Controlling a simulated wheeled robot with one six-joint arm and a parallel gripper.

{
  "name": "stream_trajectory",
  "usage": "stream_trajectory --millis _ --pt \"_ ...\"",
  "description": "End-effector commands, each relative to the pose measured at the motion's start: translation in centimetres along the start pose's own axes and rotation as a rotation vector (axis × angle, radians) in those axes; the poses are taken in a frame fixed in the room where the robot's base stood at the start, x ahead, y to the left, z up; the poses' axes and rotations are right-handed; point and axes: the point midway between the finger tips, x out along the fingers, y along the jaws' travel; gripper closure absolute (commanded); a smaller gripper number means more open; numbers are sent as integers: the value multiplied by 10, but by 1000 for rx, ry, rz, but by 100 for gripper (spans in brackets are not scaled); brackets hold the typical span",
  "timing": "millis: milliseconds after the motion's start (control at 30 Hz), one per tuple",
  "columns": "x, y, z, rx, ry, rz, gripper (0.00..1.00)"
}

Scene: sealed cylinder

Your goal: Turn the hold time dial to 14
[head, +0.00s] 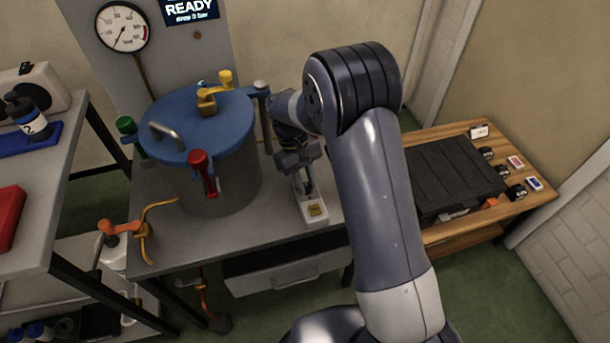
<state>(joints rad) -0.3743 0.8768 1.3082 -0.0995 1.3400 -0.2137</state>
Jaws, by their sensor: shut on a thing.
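A small pale control box (315,222) with a yellow patch on its near end stands on the grey bench, right of the blue-lidded cylinder. My gripper (308,189) points down over the far part of this box, its fingers shut at the box top. The hold time dial is hidden by the fingers, which appear to be closed on it. The dial's number marks cannot be read from here.
The grey cylinder with a blue lid (182,118) stands close left of my gripper, with red, green and yellow clamps. A pressure gauge (123,27) and a READY display (190,10) are behind. A wooden table (448,132) with a black case stands right.

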Motion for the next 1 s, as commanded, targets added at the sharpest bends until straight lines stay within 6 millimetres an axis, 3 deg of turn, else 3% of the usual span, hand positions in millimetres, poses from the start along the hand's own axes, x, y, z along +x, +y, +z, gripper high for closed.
stream_trajectory --millis 500,1000 --pt "-1 4 1 386 2 -160 100" --pt "0 4 1 514 3 -214 100"
